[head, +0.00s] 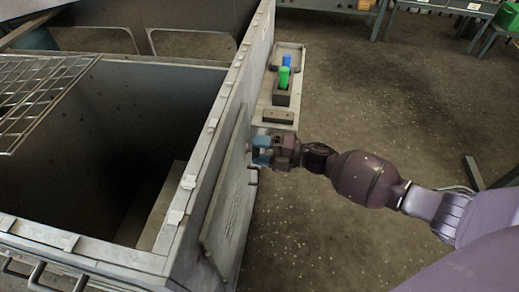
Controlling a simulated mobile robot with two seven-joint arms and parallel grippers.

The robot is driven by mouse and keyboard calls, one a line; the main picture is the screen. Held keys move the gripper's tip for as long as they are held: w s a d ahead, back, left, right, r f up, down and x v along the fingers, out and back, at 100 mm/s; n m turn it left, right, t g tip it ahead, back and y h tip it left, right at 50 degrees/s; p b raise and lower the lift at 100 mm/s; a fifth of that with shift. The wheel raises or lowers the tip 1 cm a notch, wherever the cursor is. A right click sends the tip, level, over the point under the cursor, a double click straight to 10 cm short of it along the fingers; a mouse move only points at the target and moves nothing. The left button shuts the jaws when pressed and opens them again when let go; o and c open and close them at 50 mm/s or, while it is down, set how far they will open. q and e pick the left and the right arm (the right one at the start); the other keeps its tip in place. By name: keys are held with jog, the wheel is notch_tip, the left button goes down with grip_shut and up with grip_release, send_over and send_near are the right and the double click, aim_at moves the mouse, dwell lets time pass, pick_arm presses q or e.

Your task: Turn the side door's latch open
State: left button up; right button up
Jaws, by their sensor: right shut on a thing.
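The side door (232,208) is a grey panel with raised lettering on the right outer wall of the grey metal housing (188,183). My right gripper (259,150) reaches in from the right, and its blue fingers are at the door's far upper edge. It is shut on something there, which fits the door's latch. The fingers hide the latch, so I cannot tell how far it is turned. The door lies close along the wall. My left gripper is not in view.
A metal grate (42,88) covers part of the open top. The floor to the right is largely clear, with benches at the back.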

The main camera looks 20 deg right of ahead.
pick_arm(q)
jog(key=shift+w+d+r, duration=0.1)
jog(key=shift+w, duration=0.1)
pick_arm(e)
jog(key=shift+n, duration=1)
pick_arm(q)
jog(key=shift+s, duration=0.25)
pick_arm(e)
jog(key=o, duration=0.9)
pick_arm(q)
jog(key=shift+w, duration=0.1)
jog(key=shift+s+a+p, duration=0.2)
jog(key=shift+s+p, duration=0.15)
jog(key=shift+p, duration=0.15)
pick_arm(e)
jog(key=v, duration=1.1)
jog(key=shift+a, duration=0.1)
